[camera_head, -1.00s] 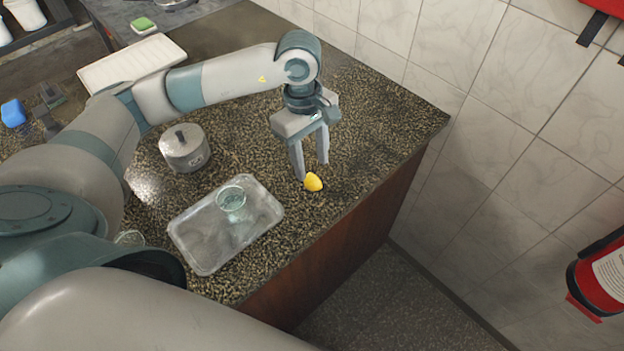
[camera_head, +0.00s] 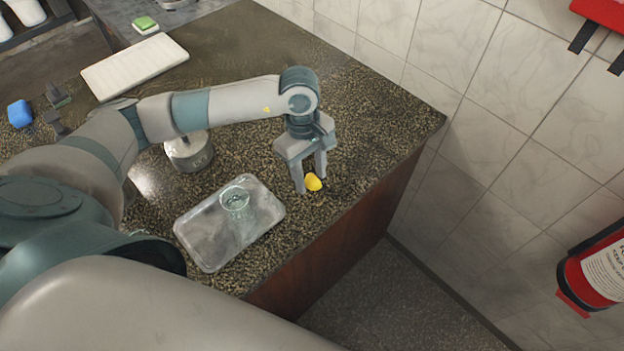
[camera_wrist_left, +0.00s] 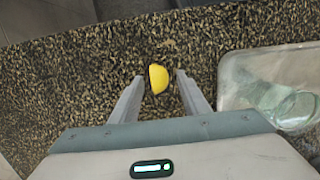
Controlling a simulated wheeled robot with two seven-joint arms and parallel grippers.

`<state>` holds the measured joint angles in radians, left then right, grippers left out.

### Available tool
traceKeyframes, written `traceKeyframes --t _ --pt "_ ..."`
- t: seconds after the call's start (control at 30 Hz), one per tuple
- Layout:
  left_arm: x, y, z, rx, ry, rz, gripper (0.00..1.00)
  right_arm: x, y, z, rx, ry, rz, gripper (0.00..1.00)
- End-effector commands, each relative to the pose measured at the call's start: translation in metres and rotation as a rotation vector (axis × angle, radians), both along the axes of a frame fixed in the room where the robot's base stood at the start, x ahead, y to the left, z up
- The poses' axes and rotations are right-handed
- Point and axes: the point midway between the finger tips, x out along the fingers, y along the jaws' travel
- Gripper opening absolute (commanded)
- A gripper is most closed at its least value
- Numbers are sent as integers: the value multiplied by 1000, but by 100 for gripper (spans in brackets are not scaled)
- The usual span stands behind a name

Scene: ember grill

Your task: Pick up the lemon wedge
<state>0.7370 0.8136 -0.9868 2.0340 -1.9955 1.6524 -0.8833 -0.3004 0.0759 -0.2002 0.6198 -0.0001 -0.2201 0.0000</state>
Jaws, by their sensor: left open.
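The yellow lemon wedge (camera_head: 313,182) lies on the speckled stone counter, near its front edge. My left gripper (camera_head: 311,184) is open and points down at it, with the fingers low around the wedge. In the left wrist view, the wedge (camera_wrist_left: 158,78) shows between the tips of the open left gripper (camera_wrist_left: 160,80), with a gap to each finger. I cannot tell whether a finger touches it. My right gripper is not in view.
A clear tray (camera_head: 212,258) with a glass cup (camera_head: 234,199) stands left of the wedge. A lidded metal pot (camera_head: 190,155) stands behind, partly hidden by my left arm. The counter edge is close in front. A tiled wall (camera_head: 480,130) rises at the right.

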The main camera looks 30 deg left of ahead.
Motion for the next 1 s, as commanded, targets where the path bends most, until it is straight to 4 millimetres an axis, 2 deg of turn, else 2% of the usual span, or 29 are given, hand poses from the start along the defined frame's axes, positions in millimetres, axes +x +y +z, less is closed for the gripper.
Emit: traceKeyframes --t 0.1,0.13,0.3,0.77,1.0 --pt "0 0 0 0 0 0 42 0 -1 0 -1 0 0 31" --pt "0 0 0 0 0 0 37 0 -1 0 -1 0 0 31" --pt "0 0 0 0 0 0 0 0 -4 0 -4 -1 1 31" --pt "1 0 2 0 -1 1 0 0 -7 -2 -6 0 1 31" --pt "1 0 19 0 -5 0 0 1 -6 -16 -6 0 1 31"
